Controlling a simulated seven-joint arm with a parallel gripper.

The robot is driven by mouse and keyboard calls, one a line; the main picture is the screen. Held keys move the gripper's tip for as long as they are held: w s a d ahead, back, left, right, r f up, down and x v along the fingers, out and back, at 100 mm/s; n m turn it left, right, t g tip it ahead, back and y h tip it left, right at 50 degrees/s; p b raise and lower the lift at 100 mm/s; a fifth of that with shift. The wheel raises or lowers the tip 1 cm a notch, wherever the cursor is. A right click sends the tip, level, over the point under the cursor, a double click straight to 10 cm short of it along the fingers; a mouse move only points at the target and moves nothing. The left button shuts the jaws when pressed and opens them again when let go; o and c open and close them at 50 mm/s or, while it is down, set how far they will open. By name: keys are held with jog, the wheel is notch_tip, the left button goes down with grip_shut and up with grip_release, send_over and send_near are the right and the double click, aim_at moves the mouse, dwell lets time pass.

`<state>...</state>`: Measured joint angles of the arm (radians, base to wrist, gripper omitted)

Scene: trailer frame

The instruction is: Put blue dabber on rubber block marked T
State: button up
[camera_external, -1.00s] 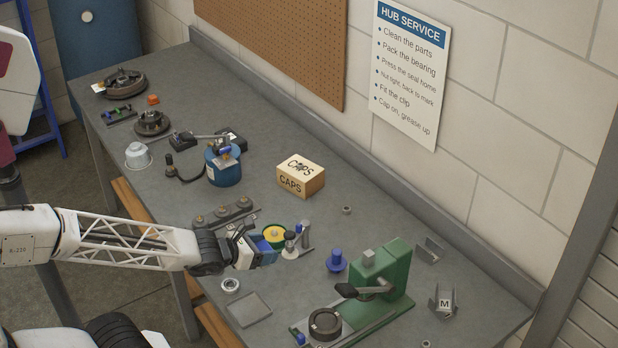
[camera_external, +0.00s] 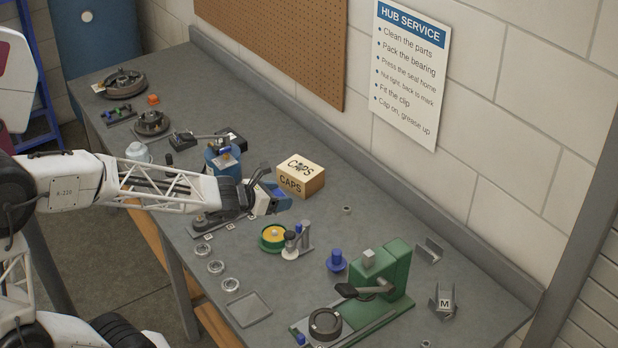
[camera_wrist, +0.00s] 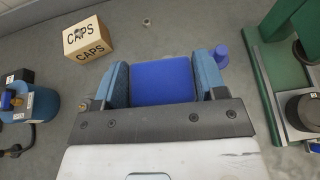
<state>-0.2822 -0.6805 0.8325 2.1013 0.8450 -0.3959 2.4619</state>
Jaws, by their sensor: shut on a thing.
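My gripper (camera_external: 272,198) is raised above the bench, left of the CAPS box. In the wrist view, my gripper (camera_wrist: 165,75) is shut on what looks like the blue dabber (camera_wrist: 165,86), which shows as a broad blue face between the teal fingers. Its lower end is hidden. A dark block with studs (camera_external: 203,224) lies below and left of my gripper, partly behind the arm, with small white labels along its front edge. The labels are too small to read, so I cannot tell which mark is T.
The CAPS box (camera_external: 301,177) stands right of my gripper. A green dish with a yellow top (camera_external: 273,238), a blue knobbed piece (camera_external: 336,261) and a green press (camera_external: 388,275) stand nearer the front. A blue can (camera_external: 223,165) is behind the arm. Several metal rings (camera_external: 216,267) lie in front.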

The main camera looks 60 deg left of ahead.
jog(key=w+a+r, duration=0.2)
jog(key=w+a, duration=0.6)
jog(key=a, duration=0.6)
jog(key=w+a+r, duration=0.2)
jog(key=w+a, duration=0.6)
jog(key=a, duration=0.5)
jog(key=a+f, duration=0.3)
jog(key=a, duration=0.7)
jog(key=a+f, duration=0.3)
jog(key=a, duration=0.8)
jog(key=a+f, duration=0.4)
jog(key=a, duration=0.7)
jog(key=shift+w+a, duration=0.2)
jog(key=shift+w, duration=0.2)
jog(key=shift+f, duration=0.15)
jog(key=shift+f, duration=3)
jog(key=shift+f, duration=1.85)
